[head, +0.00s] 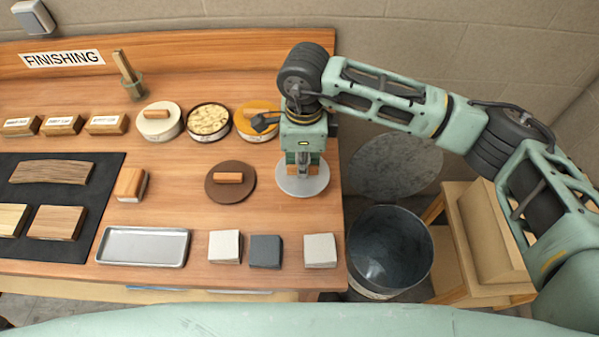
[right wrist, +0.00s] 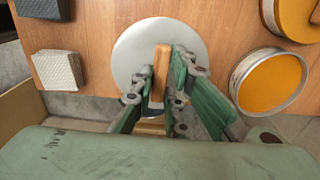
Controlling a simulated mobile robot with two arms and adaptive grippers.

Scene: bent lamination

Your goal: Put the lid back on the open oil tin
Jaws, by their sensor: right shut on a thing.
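My right gripper (head: 303,168) is shut on the wooden handle of a light grey round lid (head: 302,188). The lid also shows in the right wrist view (right wrist: 135,50), under the fingers; I cannot tell whether it touches the table. An open tin with pale yellow, lumpy contents (head: 209,120) stands left of that. A brown lid with a wooden handle (head: 230,190) lies on the table. My left gripper is not in view.
A tin with its cream lid on (head: 158,120) stands at the far left of the tins. A metal bin (head: 390,250) stands beyond the table's right edge.

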